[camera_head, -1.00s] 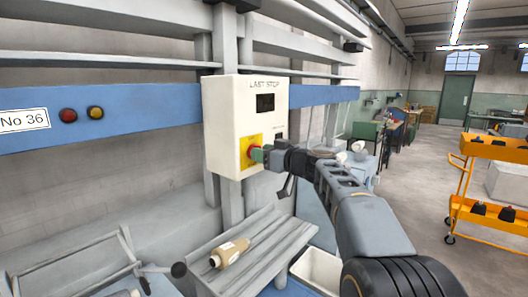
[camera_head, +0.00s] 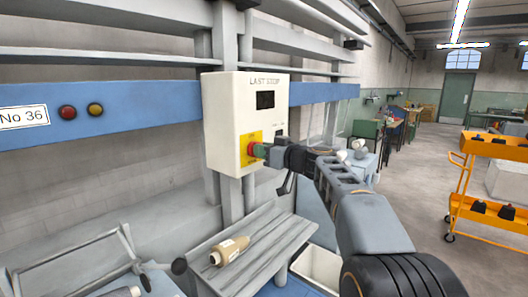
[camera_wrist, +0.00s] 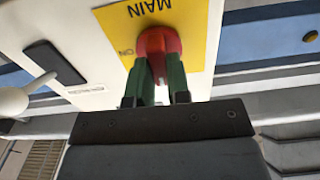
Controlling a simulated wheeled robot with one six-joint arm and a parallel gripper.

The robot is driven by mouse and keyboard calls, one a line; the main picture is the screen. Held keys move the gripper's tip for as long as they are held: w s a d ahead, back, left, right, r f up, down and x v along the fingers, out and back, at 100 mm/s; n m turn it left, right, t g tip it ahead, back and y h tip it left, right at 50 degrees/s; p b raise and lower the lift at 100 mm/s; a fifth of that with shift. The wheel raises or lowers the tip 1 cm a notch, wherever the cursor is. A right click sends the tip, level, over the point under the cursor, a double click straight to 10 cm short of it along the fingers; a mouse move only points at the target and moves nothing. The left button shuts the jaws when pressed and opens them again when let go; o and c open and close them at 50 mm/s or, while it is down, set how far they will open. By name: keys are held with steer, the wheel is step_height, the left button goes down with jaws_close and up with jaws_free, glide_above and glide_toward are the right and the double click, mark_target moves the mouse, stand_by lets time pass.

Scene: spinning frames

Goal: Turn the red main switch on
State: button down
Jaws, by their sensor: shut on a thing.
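The red main switch (camera_head: 252,149) sits on a yellow plate (camera_head: 245,157) at the lower front of the white "LAST STOP" box (camera_head: 222,115). In the wrist view the red switch (camera_wrist: 157,42) shows against the yellow plate (camera_wrist: 193,22), which reads "MAIN" and "ON" and appears upside down. My gripper (camera_head: 261,151) reaches the switch from the right. In the wrist view its green fingers (camera_wrist: 160,78) are shut on the switch's raised grip, one on each side. The fingers hide part of the switch, and I cannot tell its exact turn position.
A blue rail (camera_head: 150,108) with red and amber buttons runs behind the box. A grey slatted shelf (camera_head: 255,250) with a tan bobbin (camera_head: 230,251) lies below. A white lever with a knob (camera_wrist: 22,98) sticks out beside the box. An orange trolley (camera_head: 490,180) stands right on open floor.

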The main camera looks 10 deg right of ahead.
steer(key=m+b, duration=0.2)
steer(key=m, duration=0.6)
steer(key=m+b, duration=0.2)
steer(key=m, duration=0.7)
steer(key=shift+w+d+f, duration=0.1)
steer(key=shift+d+f, duration=0.05)
steer(key=shift+d, duration=0.05)
steer(key=shift+m, duration=0.4)
steer(key=c, duration=1.1)
jaws_free()
steer(key=shift+f, duration=0.1)
steer(key=b+v, duration=0.3)
steer(key=v, duration=1)
steer(key=shift+s+d, duration=0.25)
